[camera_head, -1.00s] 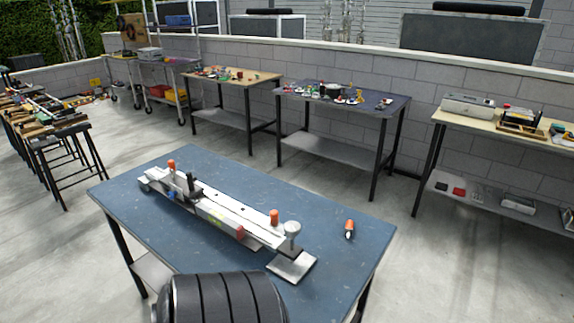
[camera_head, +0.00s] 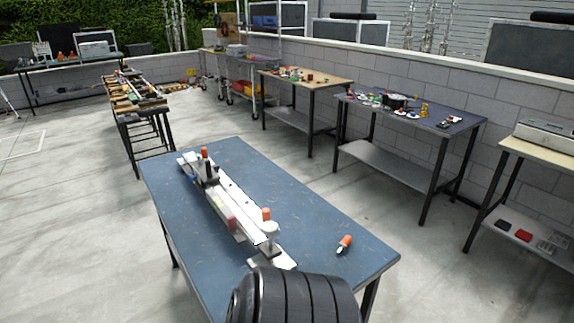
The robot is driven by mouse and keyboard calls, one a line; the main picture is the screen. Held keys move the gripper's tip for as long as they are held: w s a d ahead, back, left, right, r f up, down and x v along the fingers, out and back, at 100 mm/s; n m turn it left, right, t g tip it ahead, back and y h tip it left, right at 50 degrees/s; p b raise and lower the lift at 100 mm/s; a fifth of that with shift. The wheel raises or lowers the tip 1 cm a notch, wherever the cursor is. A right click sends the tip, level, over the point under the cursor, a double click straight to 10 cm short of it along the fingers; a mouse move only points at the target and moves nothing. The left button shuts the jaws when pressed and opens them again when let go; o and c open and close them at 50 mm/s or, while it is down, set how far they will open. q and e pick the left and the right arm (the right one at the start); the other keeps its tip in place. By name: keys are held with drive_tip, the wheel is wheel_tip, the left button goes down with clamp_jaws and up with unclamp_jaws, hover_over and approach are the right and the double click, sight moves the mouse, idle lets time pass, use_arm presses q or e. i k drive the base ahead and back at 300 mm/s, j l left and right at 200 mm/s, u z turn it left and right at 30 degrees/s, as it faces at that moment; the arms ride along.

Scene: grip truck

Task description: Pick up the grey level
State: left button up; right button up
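A blue-topped table (camera_head: 275,190) stands in front of me. A long grey-white assembly (camera_head: 233,207) with orange knobs and dark clamp parts lies along it, running from the back left to the front right. I cannot tell whether a grey level is part of this assembly, and I make out no separate one for certain. A small orange-and-white item (camera_head: 345,243) lies on the table to its right. Neither of my grippers is in view. A dark ribbed part at the bottom, probably mine, hides some of the table's front edge.
Along the block wall stand a wooden-topped table (camera_head: 303,83), a dark-topped table (camera_head: 395,116) with small items and a pale-topped table (camera_head: 536,146). A rack of wooden pieces (camera_head: 134,98) stands at the left. The concrete floor (camera_head: 80,210) at the left is clear.

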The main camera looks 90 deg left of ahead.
sight(226, 214)
drive_tip(key=i+u, duration=0.2)
drive_tip(key=u, duration=0.2)
drive_tip(key=i+u, duration=0.2)
drive_tip(key=u, duration=0.2)
drive_tip(key=i+l+u, duration=0.1)
drive_tip(key=u, duration=0.35)
drive_tip(key=i+l+u, duration=0.2)
drive_tip(key=u, duration=0.2)
drive_tip(key=i, duration=0.05)
